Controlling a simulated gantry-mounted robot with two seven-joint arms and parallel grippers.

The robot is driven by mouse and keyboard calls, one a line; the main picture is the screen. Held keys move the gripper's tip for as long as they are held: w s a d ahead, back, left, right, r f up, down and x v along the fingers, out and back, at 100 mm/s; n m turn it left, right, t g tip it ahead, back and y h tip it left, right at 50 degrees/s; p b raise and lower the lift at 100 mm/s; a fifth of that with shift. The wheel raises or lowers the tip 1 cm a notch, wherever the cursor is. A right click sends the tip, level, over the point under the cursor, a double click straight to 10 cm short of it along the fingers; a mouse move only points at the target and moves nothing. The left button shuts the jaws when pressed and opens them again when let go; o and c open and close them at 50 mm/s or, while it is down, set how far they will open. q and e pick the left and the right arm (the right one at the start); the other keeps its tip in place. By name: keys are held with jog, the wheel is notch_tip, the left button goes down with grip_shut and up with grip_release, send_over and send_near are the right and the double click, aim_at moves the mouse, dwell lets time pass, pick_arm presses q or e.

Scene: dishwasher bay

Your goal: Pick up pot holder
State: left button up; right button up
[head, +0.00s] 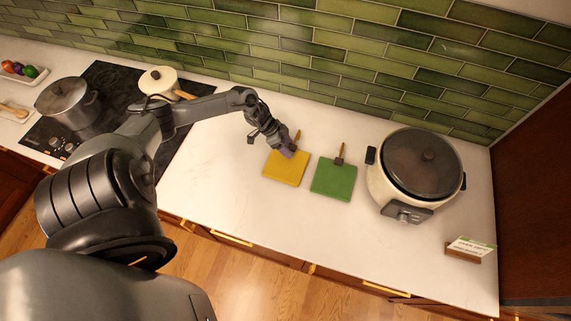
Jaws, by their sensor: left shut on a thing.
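A yellow square pot holder (284,170) with a brown loop lies on the white counter, near its middle. My left gripper (288,151) reaches in from the left and is shut on the yellow pot holder at its back edge, beside the loop. The pot holder seems to lie flat; I cannot tell if any of it is lifted. A green square pot holder (333,179) with a brown loop lies just to the right, apart from the gripper. My right gripper is out of view.
A large lidded cooker (415,172) stands right of the pot holders. A small sign (470,248) stands at the right front. A stove (110,90) with a grey pot (67,103) and a cream pan (158,82) is at the left. The green tiled wall (330,45) closes the back. The front counter is clear.

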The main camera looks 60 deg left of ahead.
pick_arm(q)
jog(key=shift+s, duration=0.1)
dwell(0.3)
jog(key=shift+r, duration=0.1)
grip_shut()
jog(key=shift+s+r, duration=0.1)
jog(key=shift+r, duration=0.2)
jog(key=r, duration=0.3)
jog(key=shift+w+d+r, duration=0.2)
jog(key=shift+w+d, duration=0.05)
jog(key=shift+w, duration=0.15)
jog(key=w+d+r+p, duration=0.2)
jog(key=w+d+r, duration=0.1)
jog(key=r, duration=0.3)
jog(key=w+d+r+p, duration=0.2)
jog(key=w+d+r, duration=0.1)
jog(key=w+r, duration=0.2)
jog(key=shift+w+d+r, duration=0.3)
jog(key=shift+w+r, duration=0.05)
jog(key=shift+r, duration=0.5)
